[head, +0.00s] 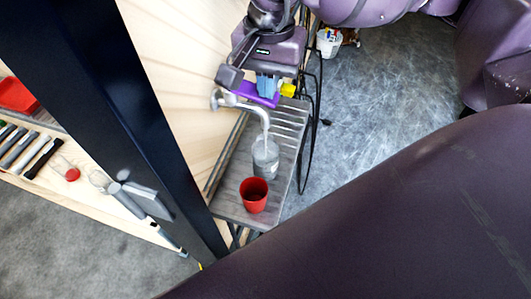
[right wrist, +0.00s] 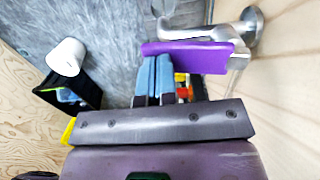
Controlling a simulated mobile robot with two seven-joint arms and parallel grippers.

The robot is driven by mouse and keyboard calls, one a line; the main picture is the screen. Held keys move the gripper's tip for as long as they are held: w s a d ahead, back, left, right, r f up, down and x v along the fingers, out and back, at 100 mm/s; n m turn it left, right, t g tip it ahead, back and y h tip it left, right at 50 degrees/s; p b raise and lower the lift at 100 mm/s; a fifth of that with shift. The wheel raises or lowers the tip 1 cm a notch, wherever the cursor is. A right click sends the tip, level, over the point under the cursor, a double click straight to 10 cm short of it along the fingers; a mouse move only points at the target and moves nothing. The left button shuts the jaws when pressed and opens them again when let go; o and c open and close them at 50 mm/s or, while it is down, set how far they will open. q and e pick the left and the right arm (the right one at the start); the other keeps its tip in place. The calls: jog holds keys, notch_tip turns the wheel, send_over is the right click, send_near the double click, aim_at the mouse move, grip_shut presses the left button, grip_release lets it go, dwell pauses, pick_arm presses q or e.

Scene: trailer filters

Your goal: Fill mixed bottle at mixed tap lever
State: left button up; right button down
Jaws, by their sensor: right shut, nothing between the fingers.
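The metal tap (head: 240,103) sticks out from the light wooden wall, its spout curving down over the bottle. A purple lever (head: 257,95) sits on top of the tap; it also shows in the right wrist view (right wrist: 190,57). My right gripper (head: 267,92) has blue fingers, shut and empty, with the tips at the purple lever; in the wrist view (right wrist: 153,62) they look close to or touching it. A grey, partly clear bottle (head: 265,160) stands upright under the spout. Whether water flows is unclear. My left gripper is not in view.
The bottle stands on a grey slatted bench (head: 230,207). A red cup (head: 253,196) stands just in front of it. A dark post (head: 130,110) rises to the left, beside a shelf (head: 95,190) with several tools. Open floor lies to the right.

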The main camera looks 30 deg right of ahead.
dwell(0.3)
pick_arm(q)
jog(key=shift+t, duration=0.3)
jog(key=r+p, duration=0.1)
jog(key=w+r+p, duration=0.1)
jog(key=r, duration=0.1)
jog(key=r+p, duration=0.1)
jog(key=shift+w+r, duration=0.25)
pick_arm(e)
notch_tip(320, 180, up, 9)
jog(key=shift+f, duration=0.2)
